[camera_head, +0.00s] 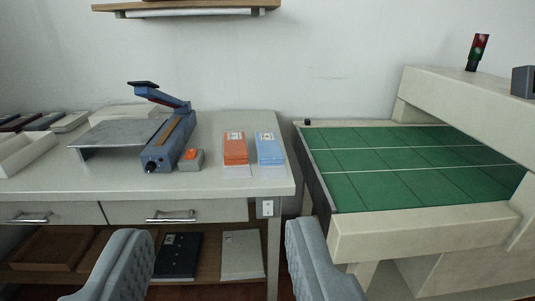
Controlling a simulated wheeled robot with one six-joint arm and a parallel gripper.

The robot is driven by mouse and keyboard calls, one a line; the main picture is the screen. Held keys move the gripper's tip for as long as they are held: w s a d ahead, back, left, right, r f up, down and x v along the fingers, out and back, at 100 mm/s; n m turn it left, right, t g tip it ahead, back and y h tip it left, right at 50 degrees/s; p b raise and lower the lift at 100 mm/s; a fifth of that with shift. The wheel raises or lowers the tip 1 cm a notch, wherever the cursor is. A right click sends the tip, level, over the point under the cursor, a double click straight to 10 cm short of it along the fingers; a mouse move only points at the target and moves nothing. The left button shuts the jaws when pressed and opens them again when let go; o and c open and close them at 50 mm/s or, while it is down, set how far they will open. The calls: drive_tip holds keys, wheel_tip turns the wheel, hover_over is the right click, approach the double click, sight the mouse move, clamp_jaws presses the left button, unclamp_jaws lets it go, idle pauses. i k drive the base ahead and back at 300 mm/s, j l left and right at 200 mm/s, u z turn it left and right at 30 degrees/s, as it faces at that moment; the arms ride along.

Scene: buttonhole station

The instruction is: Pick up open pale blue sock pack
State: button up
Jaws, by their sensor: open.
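A pale blue pack (268,150) lies on the right part of the white worktop, close to its right edge. It has a small light label at its far end, and a whitish strip shows at its near end. I cannot tell from here whether that end is open. My gripper (215,235) shows as two grey padded fingers at the bottom of the view, spread wide apart with nothing between them. It is in front of the worktop, nearer to me than the pack and not touching it.
An orange pack (235,149) lies just left of the blue one. A blue lever sealer (168,142) and a grey box with an orange button (190,160) stand further left. A green-topped cutting table (405,165) stands to the right, across a gap. A wall shelf (190,8) hangs above.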

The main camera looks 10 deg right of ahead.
sight(271, 156)
drive_tip(key=i+l, duration=0.15)
drive_tip(key=i, duration=0.5)
drive_tip(key=i+l+z, duration=0.1)
drive_tip(key=i, duration=0.55)
